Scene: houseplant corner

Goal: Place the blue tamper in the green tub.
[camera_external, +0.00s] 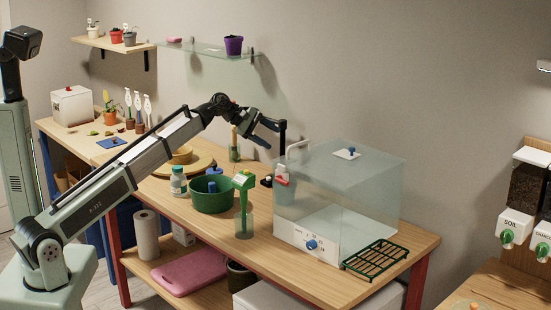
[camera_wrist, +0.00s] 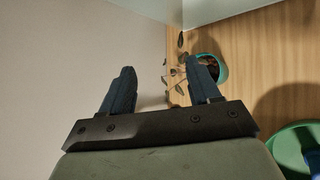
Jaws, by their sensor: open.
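The green tub (camera_external: 205,204) stands on the wooden bench in the middle of the external view. Its rim also shows at the lower right of the wrist view (camera_wrist: 283,147). A blue piece, which looks like the blue tamper (camera_external: 212,187), shows upright inside the tub. Blue also shows inside the tub in the wrist view (camera_wrist: 313,160), cut off by the frame edge. Another bit of blue shows at the tub's far rim; I cannot tell what it belongs to. My gripper (camera_external: 273,144) is open and empty, raised above the bench, to the right of and higher than the tub.
A white bottle (camera_external: 178,181) stands left of the tub and a green-topped clear container (camera_external: 243,211) right of it. A large clear case (camera_external: 340,195) and a green rack (camera_external: 375,258) fill the bench's right. A potted plant (camera_wrist: 208,70) is near my fingers in the wrist view.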

